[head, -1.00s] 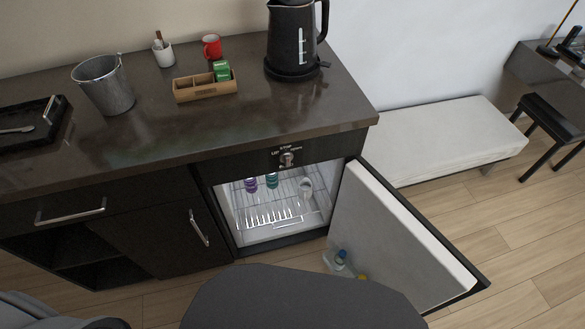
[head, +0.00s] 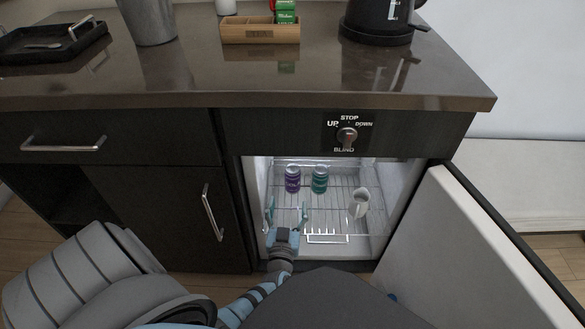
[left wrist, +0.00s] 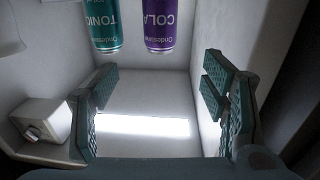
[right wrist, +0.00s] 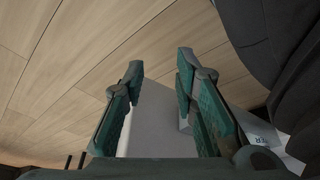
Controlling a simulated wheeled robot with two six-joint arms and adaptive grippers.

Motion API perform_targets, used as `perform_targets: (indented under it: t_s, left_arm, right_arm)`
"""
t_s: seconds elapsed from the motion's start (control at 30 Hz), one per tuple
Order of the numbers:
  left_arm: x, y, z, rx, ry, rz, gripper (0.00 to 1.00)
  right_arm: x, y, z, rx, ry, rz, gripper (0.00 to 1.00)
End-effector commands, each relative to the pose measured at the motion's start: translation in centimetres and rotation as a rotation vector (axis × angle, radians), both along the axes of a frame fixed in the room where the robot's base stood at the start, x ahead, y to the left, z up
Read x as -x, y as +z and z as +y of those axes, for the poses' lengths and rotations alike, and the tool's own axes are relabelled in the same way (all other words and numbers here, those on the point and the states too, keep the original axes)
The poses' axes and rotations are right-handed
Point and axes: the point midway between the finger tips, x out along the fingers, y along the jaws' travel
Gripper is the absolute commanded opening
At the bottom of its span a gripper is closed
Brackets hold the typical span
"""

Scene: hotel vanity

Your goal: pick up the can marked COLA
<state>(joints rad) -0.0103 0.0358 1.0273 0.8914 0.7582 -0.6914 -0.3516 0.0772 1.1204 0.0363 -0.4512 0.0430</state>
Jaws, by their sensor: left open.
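The purple can marked COLA (head: 292,179) stands upright on the wire shelf inside the open mini-fridge. It shows upside down at the top of the left wrist view (left wrist: 159,28). A teal can marked TONIC (head: 319,180) stands beside it, to its right in the head view. My left gripper (head: 286,214) is at the fridge opening, in front of the COLA can and apart from it. Its fingers are spread and empty, with both cans beyond them in the left wrist view. My right gripper (right wrist: 160,75) is open and empty, low over the wooden floor.
A white object (head: 360,203) sits on the shelf at right. The fridge side walls are close around the opening. The open fridge door (head: 480,245) stands to the right. The countertop (head: 260,75) overhangs above, with a wooden organiser (head: 260,32) on it.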

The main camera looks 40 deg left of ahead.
Motion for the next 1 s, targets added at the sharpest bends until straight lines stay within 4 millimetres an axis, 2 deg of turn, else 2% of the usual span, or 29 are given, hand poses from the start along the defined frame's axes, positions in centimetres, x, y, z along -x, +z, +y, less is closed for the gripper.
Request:
perform_targets:
  t_s: [0.13,0.27,0.53,0.8,1.0]
  left_arm:
    - [-3.4,0.0,2.2,-0.002,0.0,-0.002,0.67]
    - [-5.5,0.0,3.6,0.001,0.0,0.001,0.67]
    - [-7.2,0.1,4.7,0.001,-0.001,0.003,0.67]
    - [-10.0,-0.1,6.5,0.0,-0.001,0.004,0.67]
    - [-10.8,0.2,7.0,0.001,-0.001,0.005,0.67]
  right_arm:
    - [-1.8,1.6,0.4,0.003,0.022,0.008,0.27]
    - [-2.7,3.7,0.6,0.007,0.044,0.028,0.27]
    - [-3.2,5.9,0.9,0.013,0.061,0.043,0.27]
    - [-3.0,10.3,1.4,0.023,0.096,0.068,0.27]
    - [-2.5,12.1,1.6,0.026,0.105,0.08,0.27]
